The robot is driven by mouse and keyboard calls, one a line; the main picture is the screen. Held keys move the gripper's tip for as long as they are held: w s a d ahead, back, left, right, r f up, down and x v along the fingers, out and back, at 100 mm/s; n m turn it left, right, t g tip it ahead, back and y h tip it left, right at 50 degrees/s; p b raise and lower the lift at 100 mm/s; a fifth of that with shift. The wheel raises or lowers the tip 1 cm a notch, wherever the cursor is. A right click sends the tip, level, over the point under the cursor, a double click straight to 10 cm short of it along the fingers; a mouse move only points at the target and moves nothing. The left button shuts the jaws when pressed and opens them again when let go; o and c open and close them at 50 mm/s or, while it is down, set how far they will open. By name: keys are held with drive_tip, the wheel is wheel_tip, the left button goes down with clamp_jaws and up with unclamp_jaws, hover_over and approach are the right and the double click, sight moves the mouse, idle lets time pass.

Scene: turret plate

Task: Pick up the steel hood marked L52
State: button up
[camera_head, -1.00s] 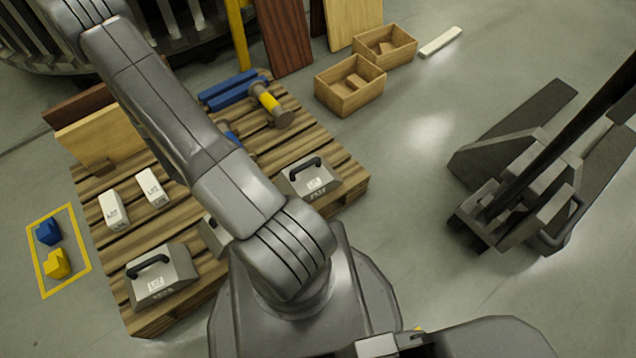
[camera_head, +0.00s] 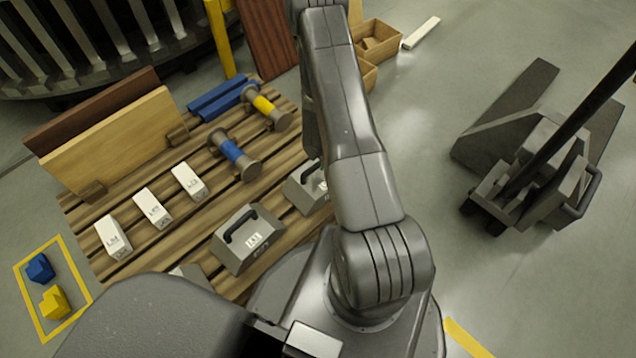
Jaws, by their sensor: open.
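Three grey steel hoods with black handles stand on the wooden pallet (camera_head: 85,205). The middle hood (camera_head: 236,254) shows whole, with a white label on its sloping face. The right hood (camera_head: 299,194) is partly covered by my arm. The left hood (camera_head: 190,272) shows only its top edge behind a dark part of my body. The label marks are too small to read surely, so I cannot tell which hood is L52. My gripper is not in view.
White marked blocks (camera_head: 152,208), blue-and-yellow rollers (camera_head: 236,156) and upright boards (camera_head: 110,146) share the pallet. Wooden boxes (camera_head: 376,42) stand behind. A dark pallet truck (camera_head: 530,150) stands at right. A yellow floor square (camera_head: 77,312) holds two small blocks. Floor between pallet and truck is clear.

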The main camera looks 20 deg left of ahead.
sight(317, 165)
drive_tip(key=f, duration=0.1)
drive_tip(key=f+b, duration=0.1)
drive_tip(key=f, duration=0.1)
drive_tip(key=f+b, duration=0.1)
drive_tip(key=f, duration=0.1)
drive_tip(key=shift+a, duration=0.3)
clamp_jaws()
drive_tip(key=shift+r, duration=0.1)
idle(0.9)
